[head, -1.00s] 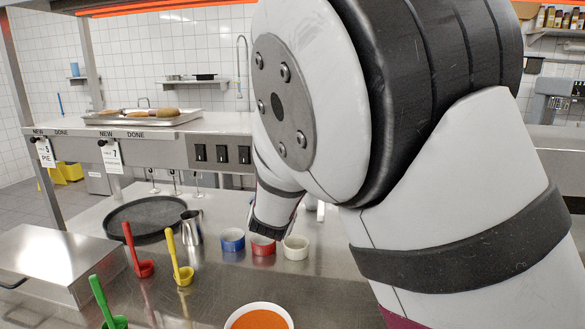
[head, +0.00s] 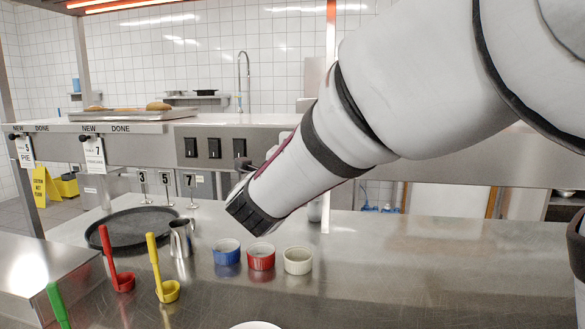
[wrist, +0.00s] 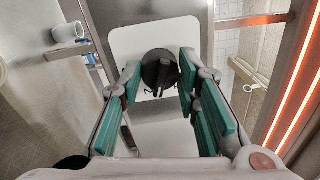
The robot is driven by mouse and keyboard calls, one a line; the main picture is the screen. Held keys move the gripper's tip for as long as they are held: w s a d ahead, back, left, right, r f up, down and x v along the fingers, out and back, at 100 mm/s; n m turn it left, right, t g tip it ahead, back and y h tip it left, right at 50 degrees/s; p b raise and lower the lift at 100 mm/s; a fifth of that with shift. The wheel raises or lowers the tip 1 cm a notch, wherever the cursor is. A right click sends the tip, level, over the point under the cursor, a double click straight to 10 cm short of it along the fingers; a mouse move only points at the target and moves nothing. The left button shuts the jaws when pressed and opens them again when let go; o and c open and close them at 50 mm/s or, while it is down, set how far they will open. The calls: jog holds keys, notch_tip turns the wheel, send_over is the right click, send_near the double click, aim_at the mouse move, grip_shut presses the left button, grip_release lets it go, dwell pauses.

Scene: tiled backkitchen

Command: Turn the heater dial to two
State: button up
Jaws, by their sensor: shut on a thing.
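In the wrist view a round black dial (wrist: 154,70) with a raised grip bar sits on a white plate (wrist: 127,40). Small dark marks show on the plate below the dial; I cannot read them surely, nor tell the dial's setting. My gripper (wrist: 160,74) has its green-padded fingers on either side of the dial and is shut on it. In the head view the gripper and dial are not clearly seen; my arm hides that area.
Glowing orange heat bars (wrist: 292,85) run along the right of the wrist view. In the head view, blue (head: 227,252), red (head: 261,257) and white (head: 298,261) cups, a metal pitcher (head: 181,239) and a dark round tray (head: 125,229) stand on the steel counter. The counter's right is clear.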

jog(key=shift+m+b, duration=0.8)
jog(key=shift+m, duration=0.1)
jog(key=o, duration=1.2)
jog(key=shift+c, duration=0.2)
jog(key=v, duration=1.2)
jog(key=shift+a, duration=0.1)
